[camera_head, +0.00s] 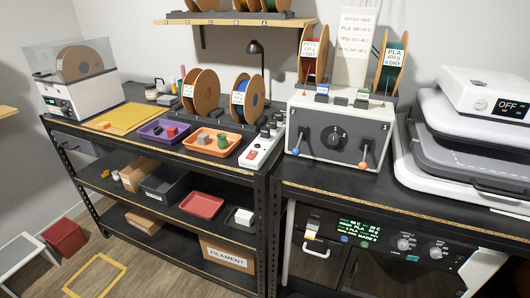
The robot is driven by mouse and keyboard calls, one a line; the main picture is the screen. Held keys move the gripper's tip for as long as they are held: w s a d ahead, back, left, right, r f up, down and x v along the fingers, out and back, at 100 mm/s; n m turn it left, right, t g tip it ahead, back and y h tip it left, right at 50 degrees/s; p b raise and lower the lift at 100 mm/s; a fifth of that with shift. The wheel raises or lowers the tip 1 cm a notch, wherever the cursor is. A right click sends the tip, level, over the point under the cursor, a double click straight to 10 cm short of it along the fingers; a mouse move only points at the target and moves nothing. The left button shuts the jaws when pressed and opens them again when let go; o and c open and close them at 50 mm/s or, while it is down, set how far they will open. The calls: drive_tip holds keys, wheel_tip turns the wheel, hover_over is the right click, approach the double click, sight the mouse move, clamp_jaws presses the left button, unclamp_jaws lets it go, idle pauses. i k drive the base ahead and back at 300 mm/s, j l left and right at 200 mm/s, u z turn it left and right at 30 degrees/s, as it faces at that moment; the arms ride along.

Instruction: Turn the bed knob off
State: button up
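Several knobs show, and I cannot read which one is the bed knob. Two silver knobs sit on the black front panel (375,238) of a machine under the right bench: a left one (404,241) and a right one (436,252). Small markings beside them are too small to read. A lit green display (358,231) on the same panel has a line that seems to mention PLA. A large black dial (334,137) is on a grey control box on the bench, between a blue-ended lever (295,151) and an orange-ended lever (363,165). My gripper is not in view.
A white heat-press-like machine (440,165) fills the bench's right end; its display reads OFF. A white handle (316,250) juts from the lower machine's left side. A shelf rack with trays (201,204) stands left. Floor shows at lower left, with a yellow outline (97,277).

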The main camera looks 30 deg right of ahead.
sight(436, 253)
drive_tip(key=z, duration=1.3)
drive_tip(key=j+u, duration=0.2)
drive_tip(key=j, duration=0.55)
